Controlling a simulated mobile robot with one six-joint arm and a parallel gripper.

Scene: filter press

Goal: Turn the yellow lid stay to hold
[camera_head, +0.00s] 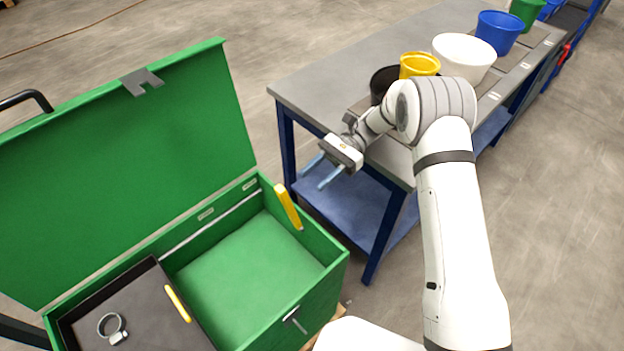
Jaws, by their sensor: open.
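The yellow lid stay (288,207) is a short flat bar at the right end wall of the green box (335,262). It leans a little, with its upper end just above the rim. The green lid (120,170) stands raised along the back of the box. I cannot tell whether the stay touches the lid. My gripper (318,174) is open and empty. It hangs above and to the right of the stay, apart from it, in front of the workbench's near corner.
A workbench (318,88) with blue legs stands behind, carrying a yellow bucket (420,65), a white bucket (465,57) and a blue bucket (499,31). A dark tray (150,300) in the box's left part holds a ring-shaped clamp (111,325) and a yellow bar (178,303).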

